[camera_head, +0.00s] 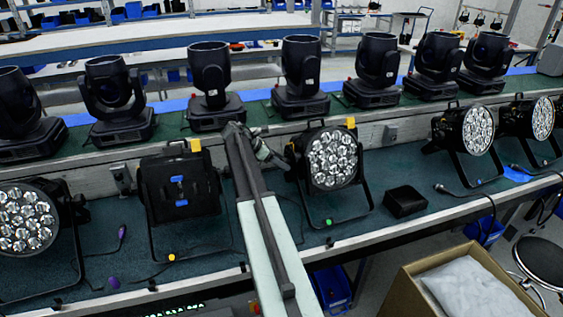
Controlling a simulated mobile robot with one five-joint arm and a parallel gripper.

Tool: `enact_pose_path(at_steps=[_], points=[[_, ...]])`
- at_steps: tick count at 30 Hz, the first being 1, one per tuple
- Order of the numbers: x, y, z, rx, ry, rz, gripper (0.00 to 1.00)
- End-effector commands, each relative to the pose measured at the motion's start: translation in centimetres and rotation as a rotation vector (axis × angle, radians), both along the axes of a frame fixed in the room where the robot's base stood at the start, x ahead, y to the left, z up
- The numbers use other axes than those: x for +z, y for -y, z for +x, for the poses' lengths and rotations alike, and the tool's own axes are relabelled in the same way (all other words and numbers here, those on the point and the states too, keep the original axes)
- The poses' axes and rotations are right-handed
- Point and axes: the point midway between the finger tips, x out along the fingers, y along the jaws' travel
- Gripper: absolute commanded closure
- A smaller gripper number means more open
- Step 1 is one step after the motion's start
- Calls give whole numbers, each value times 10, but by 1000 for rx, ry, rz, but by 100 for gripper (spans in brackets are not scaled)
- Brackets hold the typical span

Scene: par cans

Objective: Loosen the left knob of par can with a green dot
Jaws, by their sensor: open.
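The par can (333,160) with the green dot (328,222) stands on the bench right of centre, its round multi-lens face toward me.
A black par can (180,190) with an orange dot (171,257) stands to the left. Another par can (25,222) is at the far left, and two (464,130) (529,118) stand right. A black box (405,201) lies on the bench. Moving-head lights line the shelf behind.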

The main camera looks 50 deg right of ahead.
Motion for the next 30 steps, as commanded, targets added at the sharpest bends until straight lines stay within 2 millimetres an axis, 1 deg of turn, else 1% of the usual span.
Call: enact_pose_path(at_steps=[1, 6, 9, 11, 14, 30], points=[[9, -4, 3, 1, 0, 0, 37], [33, -25, 14, 2, 1, 0, 37], [46, -39, 22, 2, 0, 1, 37], [50, -44, 24, 2, 0, 1, 37], [50, -48, 26, 1, 0, 1, 37], [48, -48, 26, 1, 0, 1, 37]])
